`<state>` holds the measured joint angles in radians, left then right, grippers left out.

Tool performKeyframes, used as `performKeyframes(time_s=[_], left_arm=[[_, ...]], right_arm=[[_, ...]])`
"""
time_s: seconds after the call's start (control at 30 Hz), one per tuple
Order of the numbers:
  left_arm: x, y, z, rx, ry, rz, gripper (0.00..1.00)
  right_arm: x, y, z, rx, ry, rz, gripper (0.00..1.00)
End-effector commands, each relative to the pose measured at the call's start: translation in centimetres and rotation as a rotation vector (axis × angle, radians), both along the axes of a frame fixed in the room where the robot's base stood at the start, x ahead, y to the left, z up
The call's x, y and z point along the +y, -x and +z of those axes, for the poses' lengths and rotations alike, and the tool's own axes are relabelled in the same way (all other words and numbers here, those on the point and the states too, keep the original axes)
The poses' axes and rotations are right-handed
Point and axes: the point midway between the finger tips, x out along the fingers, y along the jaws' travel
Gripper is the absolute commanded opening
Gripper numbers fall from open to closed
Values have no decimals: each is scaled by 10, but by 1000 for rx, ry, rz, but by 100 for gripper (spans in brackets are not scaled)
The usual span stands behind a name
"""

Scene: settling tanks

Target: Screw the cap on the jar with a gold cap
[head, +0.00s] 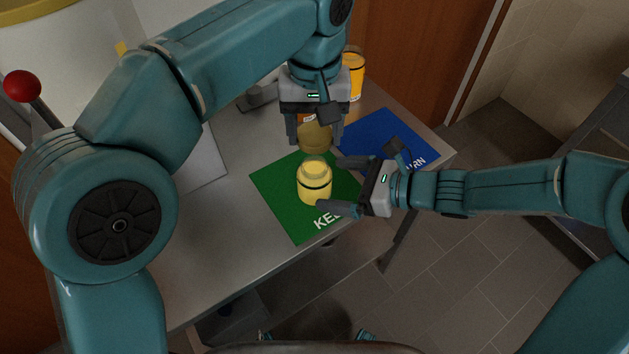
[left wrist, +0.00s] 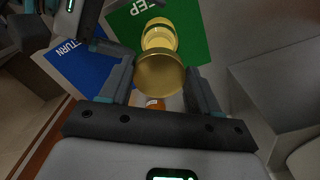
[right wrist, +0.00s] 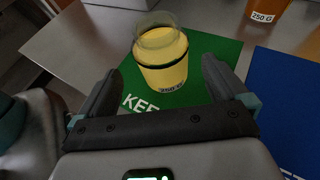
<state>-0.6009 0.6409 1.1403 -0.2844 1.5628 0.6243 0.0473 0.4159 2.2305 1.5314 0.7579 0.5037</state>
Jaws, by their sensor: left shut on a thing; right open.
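The jar (head: 314,186), clear with yellow contents and a dark band, stands upright and uncapped on the green KEEP mat (head: 272,187). My left gripper (head: 315,138) is shut on the gold cap (left wrist: 160,75), held above the table and behind the jar in the head view. The cap overlaps the jar (left wrist: 158,37) in the left wrist view. My right gripper (head: 333,184) is open, its fingers pointing at the jar from the right. In the right wrist view the jar (right wrist: 163,62) shows between and beyond its fingertips; I see no contact.
A blue mat (head: 375,135) lies beside the green one. A jar with orange contents (head: 355,75) stands at the back; something orange is partly hidden behind my left gripper. A grey box (head: 203,160) stands left. The table's front left is bare.

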Motion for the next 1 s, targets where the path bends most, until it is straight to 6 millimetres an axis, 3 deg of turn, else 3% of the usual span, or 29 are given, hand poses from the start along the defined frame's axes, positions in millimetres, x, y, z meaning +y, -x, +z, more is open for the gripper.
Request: performKeyframes(time_s=[0.1,0.3,0.73,0.77,1.0], left_arm=[[0,-1,0,1,0,1,34],[0,-2,0,1,-1,1,34],[0,-2,0,1,-1,0,34],[0,-2,0,1,-1,0,34],[0,-2,0,1,-1,1,34]], right_arm=[[20,-9,-9,1,0,4,100],[42,-19,-19,1,1,2,100],[50,-23,-22,-1,0,0,100],[50,-23,-22,-1,0,0,97],[49,-23,-22,0,1,0,21]])
